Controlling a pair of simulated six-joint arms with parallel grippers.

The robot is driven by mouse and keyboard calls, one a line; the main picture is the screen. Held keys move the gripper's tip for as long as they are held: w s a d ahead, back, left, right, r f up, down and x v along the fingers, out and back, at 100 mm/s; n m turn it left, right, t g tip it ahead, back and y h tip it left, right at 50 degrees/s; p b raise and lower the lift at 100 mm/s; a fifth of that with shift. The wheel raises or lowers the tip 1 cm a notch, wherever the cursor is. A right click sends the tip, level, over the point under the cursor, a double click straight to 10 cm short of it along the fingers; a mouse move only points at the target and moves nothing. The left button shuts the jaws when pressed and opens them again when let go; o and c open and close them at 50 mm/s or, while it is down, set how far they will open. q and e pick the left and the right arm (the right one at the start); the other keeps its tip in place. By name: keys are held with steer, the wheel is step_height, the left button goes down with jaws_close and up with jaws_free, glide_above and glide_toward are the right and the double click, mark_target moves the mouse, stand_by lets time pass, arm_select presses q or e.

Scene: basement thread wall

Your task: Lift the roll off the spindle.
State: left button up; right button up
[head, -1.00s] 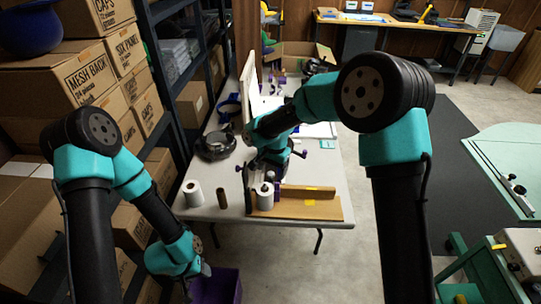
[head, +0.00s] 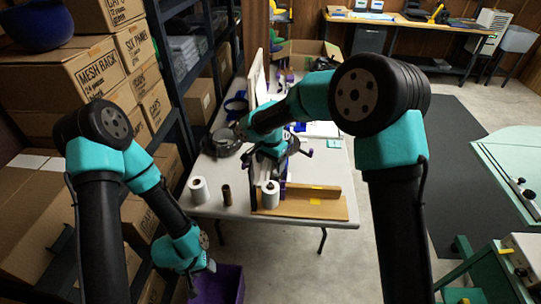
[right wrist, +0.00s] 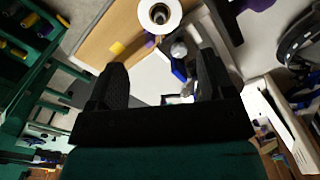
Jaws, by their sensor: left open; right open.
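A white roll (head: 271,196) stands upright at the front of the white table, beside a cardboard piece. In the right wrist view the roll (right wrist: 146,14) is seen end-on with the dark spindle (right wrist: 159,15) in its core, cut by the top edge. My right gripper (right wrist: 162,70) is open and empty, with the roll beyond its fingertips and not between them. In the head view it is close above and behind the roll, its fingers partly hidden. My left gripper (head: 205,268) is low in front of the table, away from the roll.
A purple bin (head: 218,285) is on the floor below my left gripper. Shelves with boxes line the left.

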mark_target(271, 183)
step_height(271, 183, down, 14)
steer(key=shift+r, duration=0.2)
stand_by(0.4)
steer(key=c, duration=0.7)
steer(key=shift+r, duration=6.95)
steer(key=shift+r, duration=0.1)
steer(key=shift+r, duration=1.9)
